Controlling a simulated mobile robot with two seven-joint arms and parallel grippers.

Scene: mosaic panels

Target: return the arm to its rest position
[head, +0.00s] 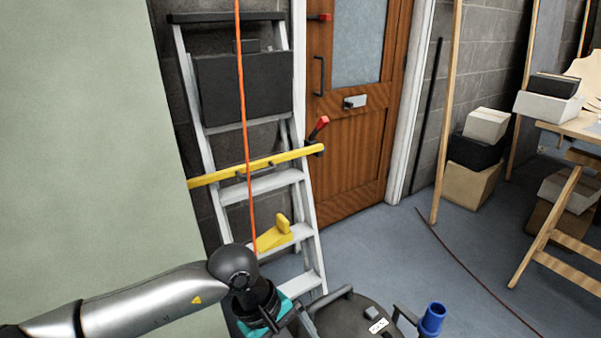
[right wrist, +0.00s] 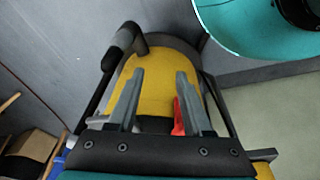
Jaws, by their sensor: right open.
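In the head view a silver arm comes in from the left at the bottom, with a dark joint and a teal band at its wrist. I take it as my left arm, with its gripper (head: 288,312) low in front of the ladder. Its fingers are not clear against the dark things there, so I cannot tell its jaws. In the right wrist view my right gripper (right wrist: 157,82) is open, its two grey fingers apart. A yellow surface with a dark frame (right wrist: 155,62) shows beyond and between them; I cannot tell if they touch it.
A ladder (head: 262,187) with a yellow level (head: 220,172) leans by the wooden door (head: 350,150). A black rounded object (head: 350,318) and a blue cup (head: 433,318) are at the bottom. Boxes (head: 468,188) and a trestle table (head: 560,205) stand right. Some floor between is clear.

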